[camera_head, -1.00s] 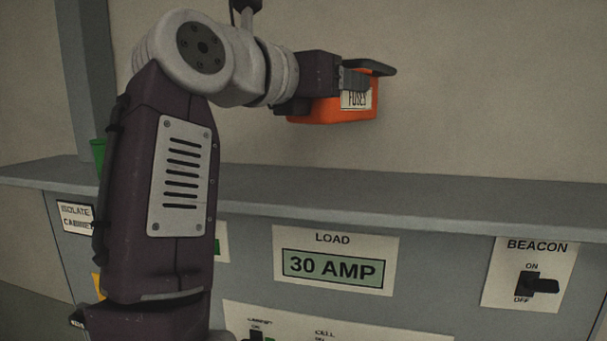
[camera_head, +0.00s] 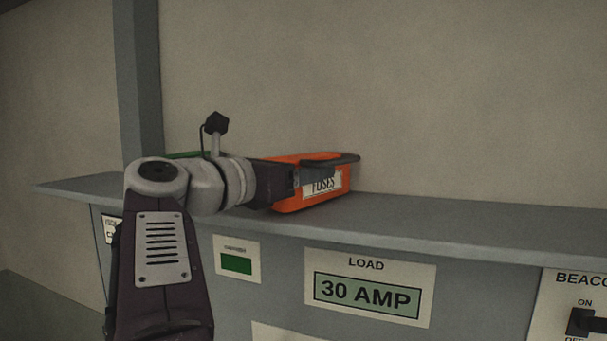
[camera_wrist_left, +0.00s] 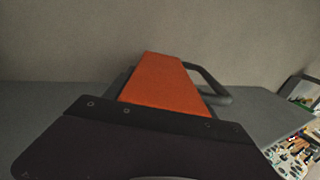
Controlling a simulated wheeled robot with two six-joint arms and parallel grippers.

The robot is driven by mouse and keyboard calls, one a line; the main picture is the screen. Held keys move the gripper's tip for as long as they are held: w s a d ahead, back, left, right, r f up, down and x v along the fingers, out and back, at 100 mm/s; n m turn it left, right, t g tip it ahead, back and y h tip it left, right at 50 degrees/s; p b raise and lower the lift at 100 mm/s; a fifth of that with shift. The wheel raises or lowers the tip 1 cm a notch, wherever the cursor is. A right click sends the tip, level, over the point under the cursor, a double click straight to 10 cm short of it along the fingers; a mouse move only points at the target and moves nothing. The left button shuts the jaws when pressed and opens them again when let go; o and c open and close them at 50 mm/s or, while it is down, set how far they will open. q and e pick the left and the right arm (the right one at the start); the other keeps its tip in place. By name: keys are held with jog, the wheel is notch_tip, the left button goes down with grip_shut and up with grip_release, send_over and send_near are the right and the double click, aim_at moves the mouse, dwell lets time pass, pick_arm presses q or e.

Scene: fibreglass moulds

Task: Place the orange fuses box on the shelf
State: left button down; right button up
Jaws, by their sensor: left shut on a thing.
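The orange fuses box (camera_head: 311,203) has a white FUSES label and a dark handle. In the head view it is at the grey shelf (camera_head: 430,221), with its lower edge at the level of the shelf top; I cannot tell whether it touches. My left gripper (camera_head: 318,171) is shut on the box, with a dark finger across its front above the label. In the left wrist view the box (camera_wrist_left: 165,84) shows its orange face beyond the dark gripper body, with the shelf (camera_wrist_left: 255,125) below it. My right gripper is not in view.
A green thing (camera_head: 185,155) is partly hidden behind my left arm. A grey post (camera_head: 140,80) stands at the left. The shelf is clear to the right of the box. The panel below bears a 30 AMP load display (camera_head: 367,291) and a beacon switch (camera_head: 583,322).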

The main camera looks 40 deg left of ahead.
pick_arm(q)
jog(key=shift+s+f, duration=0.1)
jog(key=shift+f, duration=0.05)
jog(key=shift+a, duration=0.1)
jog(key=shift+a+f, duration=0.1)
jog(key=shift+f, duration=0.1)
jog(key=shift+c, duration=1.6)
grip_release()
jog(key=shift+w, duration=0.2)
jog(key=shift+s+r, duration=0.1)
